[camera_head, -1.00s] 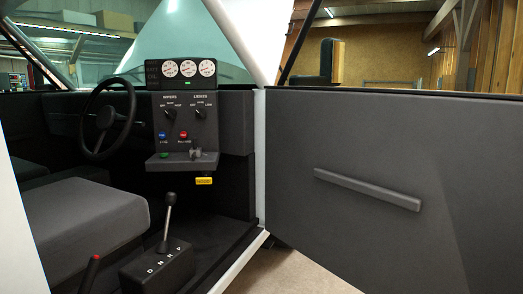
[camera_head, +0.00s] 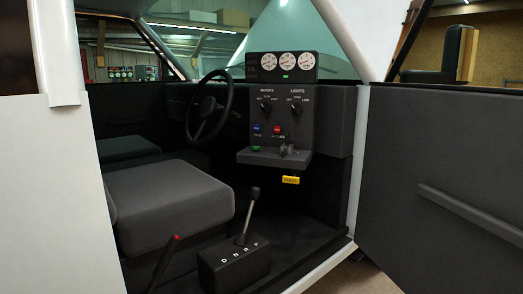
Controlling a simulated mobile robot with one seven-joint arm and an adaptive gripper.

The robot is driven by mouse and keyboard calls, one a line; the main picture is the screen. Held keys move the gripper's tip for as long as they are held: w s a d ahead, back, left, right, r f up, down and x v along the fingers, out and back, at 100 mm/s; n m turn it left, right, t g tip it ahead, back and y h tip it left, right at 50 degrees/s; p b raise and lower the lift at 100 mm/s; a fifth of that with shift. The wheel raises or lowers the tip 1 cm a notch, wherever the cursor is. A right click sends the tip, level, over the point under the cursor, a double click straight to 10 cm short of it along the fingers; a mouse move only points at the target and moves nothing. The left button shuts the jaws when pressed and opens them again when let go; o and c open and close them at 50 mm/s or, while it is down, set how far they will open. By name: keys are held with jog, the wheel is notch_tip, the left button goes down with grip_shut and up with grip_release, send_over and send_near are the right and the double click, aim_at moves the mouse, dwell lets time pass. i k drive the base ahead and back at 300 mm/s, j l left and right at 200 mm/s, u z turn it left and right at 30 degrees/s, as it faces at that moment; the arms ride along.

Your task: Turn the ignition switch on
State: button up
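A black control panel (camera_head: 282,95) with dials and knobs stands inside the vehicle, right of the steering wheel (camera_head: 213,108). A small grey knob-like part (camera_head: 287,150) sits on the ledge (camera_head: 262,157) at its base. It may be the ignition switch, but its label and position are too small to read. A green part (camera_head: 256,148) is at the ledge's left end. A yellow tag (camera_head: 291,180) hangs below the ledge. My gripper is not in view.
The open door (camera_head: 445,180) with its grey handle bar fills the right. A white pillar (camera_head: 65,120) stands at left. Inside are a grey seat (camera_head: 170,195), a gear lever (camera_head: 247,215) and a red-tipped lever (camera_head: 168,255). The doorway between pillar and door is open.

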aim_at(284, 149)
jog(key=i+l+z, duration=0.35)
jog(key=i, duration=0.35)
jog(key=i+l+z, duration=0.1)
jog(key=i, duration=0.35)
jog(key=l, duration=0.1)
